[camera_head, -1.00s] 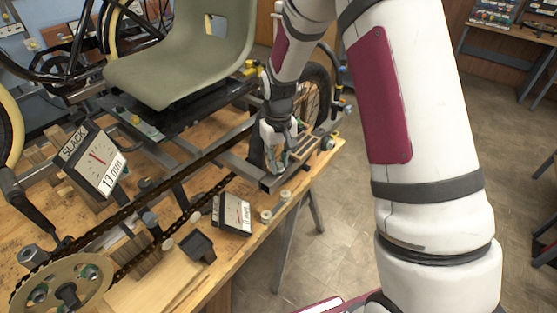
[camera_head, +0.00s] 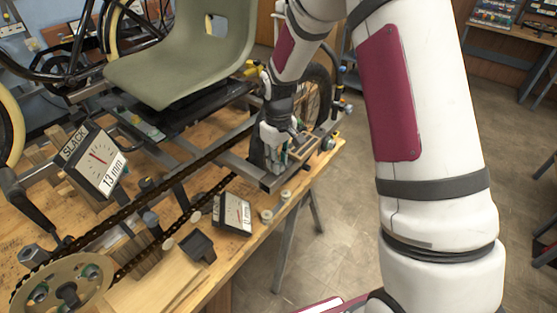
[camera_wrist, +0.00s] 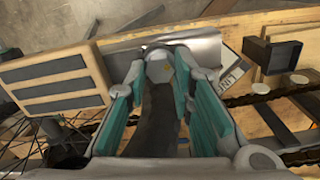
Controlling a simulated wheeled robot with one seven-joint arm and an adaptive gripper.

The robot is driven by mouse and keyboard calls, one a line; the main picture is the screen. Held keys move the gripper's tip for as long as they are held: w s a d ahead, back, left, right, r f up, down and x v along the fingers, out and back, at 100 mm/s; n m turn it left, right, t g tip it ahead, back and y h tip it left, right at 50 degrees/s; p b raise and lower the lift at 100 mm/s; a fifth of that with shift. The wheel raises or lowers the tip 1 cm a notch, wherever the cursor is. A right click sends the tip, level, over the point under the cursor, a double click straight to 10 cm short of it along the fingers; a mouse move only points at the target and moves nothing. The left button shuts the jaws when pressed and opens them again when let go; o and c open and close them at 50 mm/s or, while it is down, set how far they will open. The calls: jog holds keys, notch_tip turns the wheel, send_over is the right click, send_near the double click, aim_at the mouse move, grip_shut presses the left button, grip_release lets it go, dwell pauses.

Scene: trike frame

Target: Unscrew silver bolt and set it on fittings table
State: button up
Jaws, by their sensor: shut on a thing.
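The silver bolt (camera_wrist: 159,71) shows its hex head between my fingertips at the top middle of the wrist view. My gripper (camera_wrist: 165,76) has teal pads and is shut on the bolt head. In the head view my gripper (camera_head: 286,160) points down at the grey trike frame (camera_head: 238,170), near the right edge of the wooden bench. The bolt is hidden there by my fingers. I cannot tell how far it sits in the frame. A table (camera_head: 512,38) with trays of small parts stands at the back right.
A black wheel stands close behind my gripper. The floor (camera_head: 335,235) right of the bench is clear.

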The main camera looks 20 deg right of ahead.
jog(key=shift+s+f+n, duration=0.15)
jog(key=shift+n, duration=0.75)
jog(key=shift+n, duration=0.8)
jog(key=o, duration=0.6)
jog(key=shift+c, duration=0.2)
jog(key=shift+m, duration=0.9)
jog(key=shift+m, duration=0.8)
